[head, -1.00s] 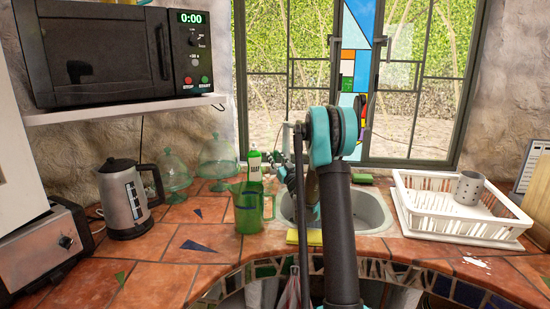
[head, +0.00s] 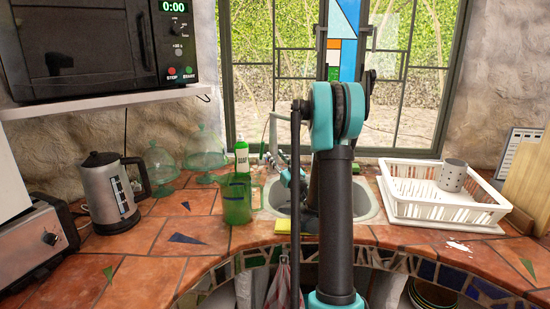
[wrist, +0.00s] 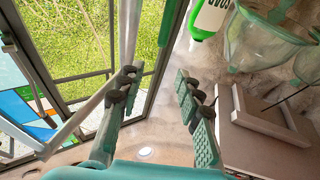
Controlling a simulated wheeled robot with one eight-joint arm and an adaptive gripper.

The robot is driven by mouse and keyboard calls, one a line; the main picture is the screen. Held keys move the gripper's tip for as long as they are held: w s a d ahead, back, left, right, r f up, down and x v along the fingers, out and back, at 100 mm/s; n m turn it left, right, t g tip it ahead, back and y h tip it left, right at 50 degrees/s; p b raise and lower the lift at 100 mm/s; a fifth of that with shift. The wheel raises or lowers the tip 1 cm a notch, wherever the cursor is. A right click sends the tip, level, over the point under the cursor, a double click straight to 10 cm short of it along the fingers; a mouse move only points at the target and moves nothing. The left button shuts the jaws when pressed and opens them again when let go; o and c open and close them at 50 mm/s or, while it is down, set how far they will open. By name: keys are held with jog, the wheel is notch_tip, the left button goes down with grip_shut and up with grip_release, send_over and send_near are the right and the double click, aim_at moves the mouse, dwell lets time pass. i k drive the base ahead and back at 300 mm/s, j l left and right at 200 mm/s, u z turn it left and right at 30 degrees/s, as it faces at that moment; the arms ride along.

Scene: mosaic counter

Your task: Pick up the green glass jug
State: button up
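The green glass jug (head: 237,203) stands upright on the tiled counter in the head view, left of the sink, its handle towards the right. My gripper (head: 284,172) is over the sink area, to the right of the jug and apart from it, partly hidden behind my arm. In the wrist view my gripper (wrist: 156,82) has its two fingers spread with nothing between them. I cannot make out the jug in the wrist view.
A green-and-white bottle (head: 241,158) stands just behind the jug. Glass domes (head: 204,150) and a kettle (head: 110,193) are to its left. A yellow sponge (head: 290,226) lies at the sink (head: 368,202). A white dish rack (head: 445,200) stands right.

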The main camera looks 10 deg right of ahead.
aim_at(235, 188)
jog(key=k+l, duration=0.7)
jog(key=k, duration=0.2)
